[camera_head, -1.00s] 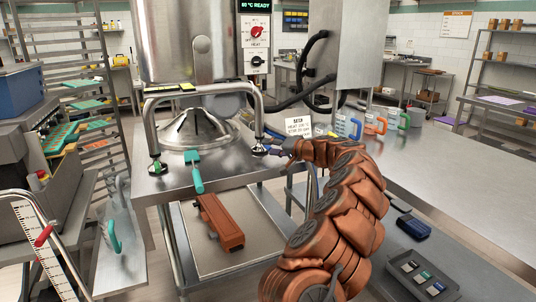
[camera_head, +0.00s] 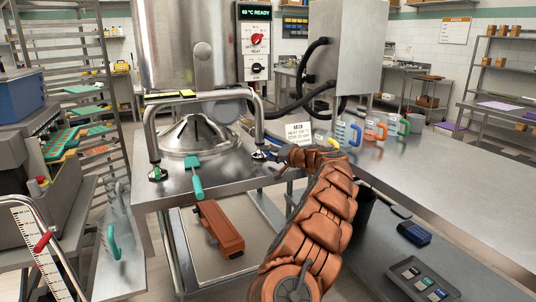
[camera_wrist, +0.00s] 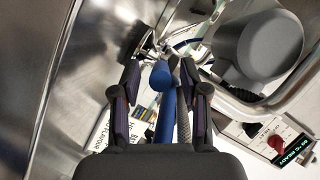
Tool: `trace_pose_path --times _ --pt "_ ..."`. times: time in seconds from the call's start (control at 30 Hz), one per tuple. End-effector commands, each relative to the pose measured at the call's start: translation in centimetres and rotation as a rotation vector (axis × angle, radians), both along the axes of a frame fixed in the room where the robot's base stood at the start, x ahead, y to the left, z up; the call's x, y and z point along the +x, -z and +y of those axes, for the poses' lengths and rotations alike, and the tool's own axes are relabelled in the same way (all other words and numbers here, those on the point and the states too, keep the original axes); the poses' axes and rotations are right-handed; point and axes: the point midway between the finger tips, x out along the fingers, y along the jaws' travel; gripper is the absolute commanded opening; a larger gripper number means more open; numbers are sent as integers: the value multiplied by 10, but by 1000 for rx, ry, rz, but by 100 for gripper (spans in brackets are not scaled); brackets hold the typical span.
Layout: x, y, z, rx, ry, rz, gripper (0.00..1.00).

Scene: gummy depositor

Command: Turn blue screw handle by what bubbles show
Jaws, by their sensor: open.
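The blue screw handle (camera_wrist: 162,78) shows in the wrist view as a blue rod with a rounded end. It lies between the two fingers of my gripper (camera_wrist: 160,74), which is open around it with gaps at the sides. In the head view my gripper (camera_head: 283,158) is at the right foot of the bent-tube frame (camera_head: 205,97), and it largely hides the handle. A small round level with a green spot (camera_head: 157,173) sits by the left foot. Another level (camera_head: 261,155) sits by the right foot; its bubble is too small to read.
A steel cone (camera_head: 196,134) stands under the frame. A white card (camera_head: 298,132) and several coloured jugs (camera_head: 347,132) stand behind my gripper. The right worktop (camera_head: 440,175) is mostly bare.

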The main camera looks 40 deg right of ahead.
Motion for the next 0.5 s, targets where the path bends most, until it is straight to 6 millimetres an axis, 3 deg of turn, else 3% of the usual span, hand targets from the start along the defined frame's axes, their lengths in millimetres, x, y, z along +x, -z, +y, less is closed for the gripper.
trace_pose_path --times 0.5 --pt "12 3 1 -1 -2 0 44"
